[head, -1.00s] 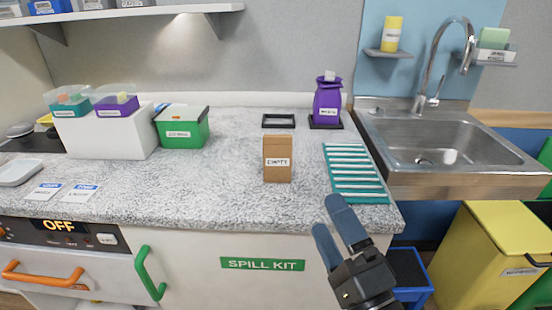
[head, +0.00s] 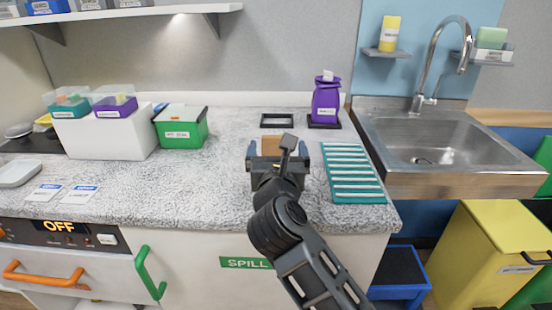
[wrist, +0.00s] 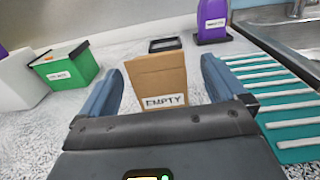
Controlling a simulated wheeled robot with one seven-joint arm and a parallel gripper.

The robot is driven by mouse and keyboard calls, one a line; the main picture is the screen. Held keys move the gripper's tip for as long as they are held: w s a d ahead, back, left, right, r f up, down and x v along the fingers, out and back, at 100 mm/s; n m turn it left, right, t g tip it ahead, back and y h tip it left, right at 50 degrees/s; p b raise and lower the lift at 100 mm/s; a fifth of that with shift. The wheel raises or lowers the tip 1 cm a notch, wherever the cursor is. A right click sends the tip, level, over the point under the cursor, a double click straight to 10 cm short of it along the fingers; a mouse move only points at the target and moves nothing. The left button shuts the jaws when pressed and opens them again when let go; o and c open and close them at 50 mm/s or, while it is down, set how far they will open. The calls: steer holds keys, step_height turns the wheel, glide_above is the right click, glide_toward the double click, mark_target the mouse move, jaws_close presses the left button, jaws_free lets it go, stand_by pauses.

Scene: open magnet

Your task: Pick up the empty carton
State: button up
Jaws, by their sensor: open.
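The empty carton (wrist: 158,78) is a brown upright box with a white label reading EMPTY, standing on the speckled counter. In the wrist view it stands between the two blue fingers of my gripper (wrist: 162,85), with a gap on each side. My gripper is open and not closed on it. In the head view my gripper (head: 279,160) covers most of the carton, and only its brown top part (head: 272,146) shows. The carton's lower part is hidden there by my wrist.
A teal ribbed rack (head: 354,172) lies close to the right of my gripper. A green box (head: 181,128) stands to the left.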

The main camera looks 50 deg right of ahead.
steer(key=x, duration=0.5)
steer(key=shift+w+d+f, duration=0.2)
steer(key=shift+w+f, duration=0.15)
steer(key=shift+f, duration=0.05)
steer(key=shift+c, duration=0.2)
steer(key=c, duration=1)
steer(key=shift+r, duration=0.1)
